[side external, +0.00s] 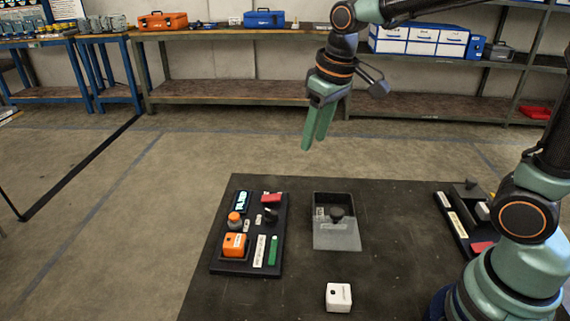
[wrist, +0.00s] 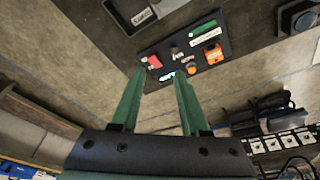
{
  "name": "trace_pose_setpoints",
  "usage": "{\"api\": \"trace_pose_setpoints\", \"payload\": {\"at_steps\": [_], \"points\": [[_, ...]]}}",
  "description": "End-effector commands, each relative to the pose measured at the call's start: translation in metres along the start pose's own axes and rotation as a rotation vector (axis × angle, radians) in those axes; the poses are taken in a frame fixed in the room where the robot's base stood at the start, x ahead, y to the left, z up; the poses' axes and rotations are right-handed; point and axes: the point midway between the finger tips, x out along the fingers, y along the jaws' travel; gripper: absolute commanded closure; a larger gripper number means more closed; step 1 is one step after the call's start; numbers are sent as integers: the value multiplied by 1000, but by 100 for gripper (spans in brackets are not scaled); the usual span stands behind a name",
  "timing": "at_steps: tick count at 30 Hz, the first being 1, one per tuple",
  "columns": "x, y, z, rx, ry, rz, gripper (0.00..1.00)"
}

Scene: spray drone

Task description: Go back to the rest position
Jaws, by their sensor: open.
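My gripper (side external: 318,128) has two green fingers and hangs in the air above and behind the far edge of the black table (side external: 330,270). In the side external view it is well above the table and touches nothing. In the wrist view the gripper (wrist: 158,105) shows its two fingers apart with nothing between them. Beyond the fingertips is a black panel (wrist: 230,45) with an orange block (wrist: 213,54), a green piece and a red piece. The same panel (side external: 217,258) lies on the left part of the table in the side external view.
A grey open-topped tray (side external: 336,241) with a black knob sits mid-table, and a white box (side external: 338,297) stands nearer the front. A second black panel (side external: 452,218) is at the right, close to my arm. Workbenches (side external: 230,36) and shelves line the back wall.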

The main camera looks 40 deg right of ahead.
Motion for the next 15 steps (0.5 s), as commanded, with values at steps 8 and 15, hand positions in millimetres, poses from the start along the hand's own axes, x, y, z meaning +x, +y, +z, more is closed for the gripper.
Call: {"api": "trace_pose_setpoints", "payload": {"at_steps": [8,15], "points": [[-31,15,56,84,147,23,55],[-34,21,89,131,233,38,55]]}}
